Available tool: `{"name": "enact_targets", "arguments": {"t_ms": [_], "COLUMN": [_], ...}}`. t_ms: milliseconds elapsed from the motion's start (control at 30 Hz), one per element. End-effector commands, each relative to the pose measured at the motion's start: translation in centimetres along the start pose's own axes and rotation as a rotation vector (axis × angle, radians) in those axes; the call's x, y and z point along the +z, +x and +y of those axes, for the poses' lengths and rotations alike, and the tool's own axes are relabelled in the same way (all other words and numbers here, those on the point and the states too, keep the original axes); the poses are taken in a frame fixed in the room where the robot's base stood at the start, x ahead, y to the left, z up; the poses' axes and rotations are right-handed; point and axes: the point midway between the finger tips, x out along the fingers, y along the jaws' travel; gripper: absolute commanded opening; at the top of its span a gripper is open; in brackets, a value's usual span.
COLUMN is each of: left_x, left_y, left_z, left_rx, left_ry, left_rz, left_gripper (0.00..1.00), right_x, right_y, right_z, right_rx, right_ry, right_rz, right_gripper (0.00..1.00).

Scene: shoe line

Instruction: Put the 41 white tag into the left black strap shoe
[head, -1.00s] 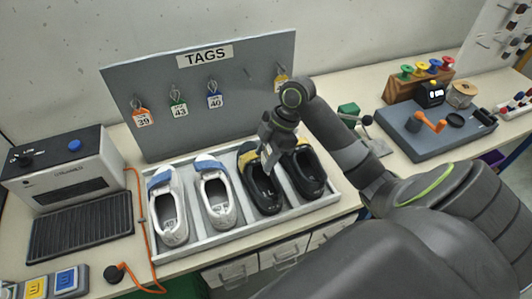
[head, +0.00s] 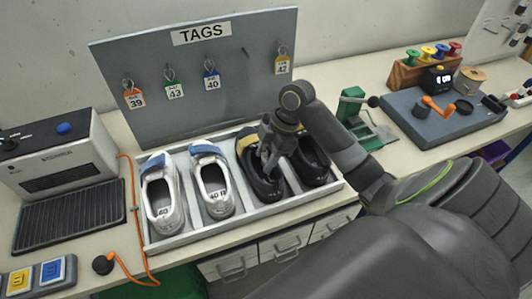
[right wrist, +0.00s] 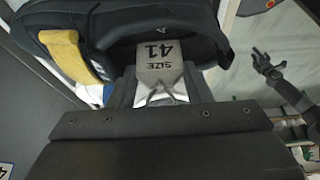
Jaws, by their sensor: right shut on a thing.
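The left black strap shoe (head: 260,185), with a yellow patch at its heel end, stands in the grey tray. It also shows in the right wrist view (right wrist: 120,18). My right gripper (head: 267,165) is low over its opening. In the right wrist view, my right gripper (right wrist: 160,88) is shut on the white tag (right wrist: 160,62), which reads SIZE 41. The tag's far end lies at the shoe opening; whether it touches the insole is unclear. The tag is hidden in the head view. My left gripper (right wrist: 266,62) appears small and apart, with fingers spread.
The other black shoe (head: 312,165) stands close on the right. Two white shoes (head: 160,195) (head: 213,185) stand left in the tray (head: 200,234). Behind is the TAGS board (head: 130,60) with several hanging tags. A green press (head: 357,112) stands right of the tray.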

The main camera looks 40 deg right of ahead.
Motion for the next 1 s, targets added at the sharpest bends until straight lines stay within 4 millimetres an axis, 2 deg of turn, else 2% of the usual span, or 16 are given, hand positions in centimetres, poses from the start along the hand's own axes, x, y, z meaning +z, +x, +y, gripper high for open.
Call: {"name": "enact_targets", "arguments": {"t_ms": [367,400,567,867,1000], "left_x": [-0.1,-0.1,-0.1,-0.1,-0.1], "left_y": [0.2,0.2,0.2,0.3,0.4], "left_z": [0.1,0.1,0.1,0.1,0.1], "left_rx": [0.000,0.000,0.000,0.000,0.000], "left_ry": [0.000,0.000,0.000,0.000,0.000], "left_rz": [0.002,0.002,0.002,0.002,0.002], "left_gripper": [0.36,0.36,0.36,0.36,0.36], "right_x": [0.1,0.1,0.1,0.1,0.2], "right_y": [0.4,0.4,0.4,0.1,-1.2], "right_z": [0.0,0.0,0.0,0.1,0.1], "right_rx": [0.000,0.000,0.001,0.002,0.006], "right_ry": [0.000,0.000,0.000,-0.001,-0.003], "right_rz": [0.000,0.000,0.000,0.000,-0.002], "right_gripper": [0.23,0.50,0.70,0.70,0.70]}}
